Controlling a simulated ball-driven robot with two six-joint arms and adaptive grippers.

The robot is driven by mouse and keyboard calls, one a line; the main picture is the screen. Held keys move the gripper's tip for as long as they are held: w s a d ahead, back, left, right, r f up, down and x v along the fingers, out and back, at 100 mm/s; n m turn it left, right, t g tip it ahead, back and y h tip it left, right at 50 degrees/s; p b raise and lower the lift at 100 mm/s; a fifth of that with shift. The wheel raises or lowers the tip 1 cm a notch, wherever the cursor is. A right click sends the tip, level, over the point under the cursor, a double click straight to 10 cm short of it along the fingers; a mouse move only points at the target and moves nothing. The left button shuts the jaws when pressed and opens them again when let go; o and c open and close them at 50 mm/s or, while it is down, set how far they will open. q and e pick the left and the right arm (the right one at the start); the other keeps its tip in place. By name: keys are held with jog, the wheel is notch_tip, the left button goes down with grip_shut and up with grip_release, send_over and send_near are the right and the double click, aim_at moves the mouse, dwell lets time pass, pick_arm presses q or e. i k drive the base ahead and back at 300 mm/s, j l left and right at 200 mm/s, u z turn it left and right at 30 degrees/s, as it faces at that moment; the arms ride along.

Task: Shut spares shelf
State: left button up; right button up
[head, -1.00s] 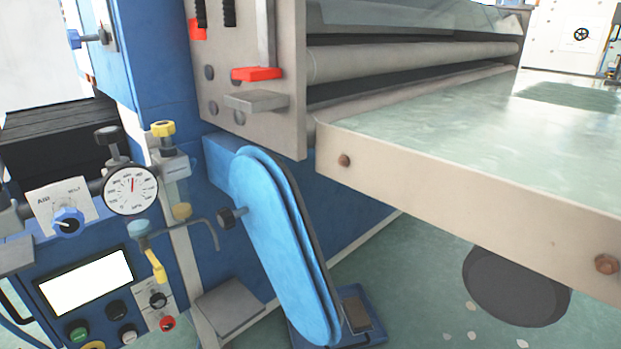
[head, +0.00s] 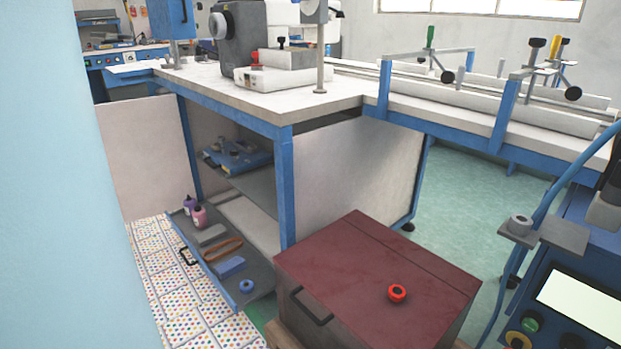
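In the head view, a dark grey pull-out shelf (head: 215,262) extends out of the lower part of an open blue-framed cabinet under a white worktop. On it lie small bottles (head: 199,217), a grey block (head: 211,235), a brown loop (head: 223,249), a blue block (head: 231,267) and a blue ring (head: 246,286). A black handle (head: 187,256) is on the shelf's outer edge. Its near right end is close to the dark red chest and partly hidden by the cabinet leg. Neither of my grippers is in view.
A dark red chest (head: 375,265) with a red knob stands in front of the cabinet. A cabinet door (head: 150,155) stands open at left. A pale blue surface (head: 70,180) blocks the left edge. Dotted floor tiles (head: 175,310) beside the shelf look clear.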

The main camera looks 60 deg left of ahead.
aim_at(260, 270)
jog(key=u, duration=2.55)
jog(key=i+u, duration=0.15)
jog(key=k+j, duration=0.05)
